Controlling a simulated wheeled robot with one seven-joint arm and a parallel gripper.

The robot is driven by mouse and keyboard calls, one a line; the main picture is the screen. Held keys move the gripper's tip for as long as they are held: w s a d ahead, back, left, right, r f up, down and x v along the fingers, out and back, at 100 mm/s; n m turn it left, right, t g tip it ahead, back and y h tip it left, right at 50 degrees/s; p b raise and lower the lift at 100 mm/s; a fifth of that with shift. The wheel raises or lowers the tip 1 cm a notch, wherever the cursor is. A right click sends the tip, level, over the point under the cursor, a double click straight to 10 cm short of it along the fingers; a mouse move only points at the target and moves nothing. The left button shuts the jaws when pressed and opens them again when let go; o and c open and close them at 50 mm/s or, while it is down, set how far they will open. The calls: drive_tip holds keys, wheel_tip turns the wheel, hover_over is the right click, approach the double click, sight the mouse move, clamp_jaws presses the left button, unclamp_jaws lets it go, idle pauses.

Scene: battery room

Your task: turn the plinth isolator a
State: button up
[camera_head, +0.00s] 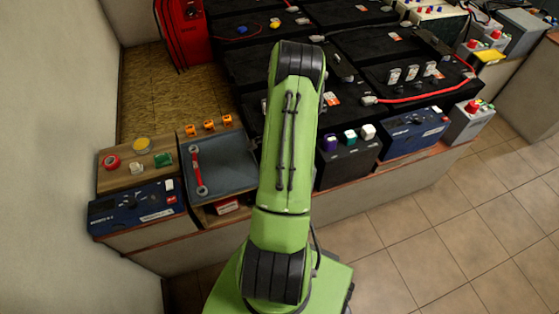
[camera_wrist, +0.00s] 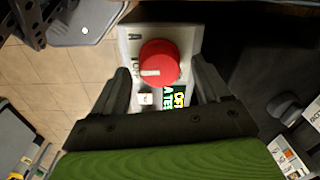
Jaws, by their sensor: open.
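In the wrist view a white isolator plate (camera_wrist: 186,33) carries a round red knob (camera_wrist: 160,58). The letter A and a word that looks like OFF are printed on its left side. A white mark on the knob points left, toward that word. My gripper (camera_wrist: 158,72) is open, with one dark finger on each side of the knob's near part. I cannot tell whether either finger touches it. In the head view my green arm hides my gripper, and I cannot make out this isolator there.
A small lit display (camera_wrist: 174,99) and a white tag (camera_wrist: 145,99) sit just below the knob. In the head view, a bench holds black batteries (camera_head: 395,50), a grey tray (camera_head: 228,160) and a blue box (camera_head: 140,204). Tiled floor (camera_head: 430,230) is clear at right.

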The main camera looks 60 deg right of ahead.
wheel_tip(320, 180, up, 14)
drive_tip(key=p, duration=0.3)
drive_tip(key=shift+s+a, duration=0.15)
drive_tip(key=shift+s, duration=0.05)
drive_tip(key=w+a+r+n+t+h+p, duration=0.1)
drive_tip(key=w+a+r+n, duration=0.45)
drive_tip(key=a+r, duration=0.35)
drive_tip(key=w+a+r+n+t+h+p, duration=0.1)
drive_tip(key=w+a+r+n, duration=0.4)
drive_tip(key=a+r, duration=0.5)
drive_tip(key=s+a+r+n+t, duration=0.1)
drive_tip(key=s+a+r+n, duration=0.1)
drive_tip(key=s+a+n, duration=0.1)
drive_tip(key=s+a+r+n+t+y, duration=0.1)
drive_tip(key=s+a+r+n, duration=0.1)
drive_tip(key=s+a+n, duration=0.2)
drive_tip(key=s+a+r+n+t+y+p, duration=0.1)
drive_tip(key=s+a+r+n, duration=0.2)
drive_tip(key=a+n, duration=0.4)
drive_tip(key=a, duration=0.3)
drive_tip(key=shift+s, duration=0.15)
drive_tip(key=shift+a+n, duration=0.15)
drive_tip(key=shift+n, duration=0.1)
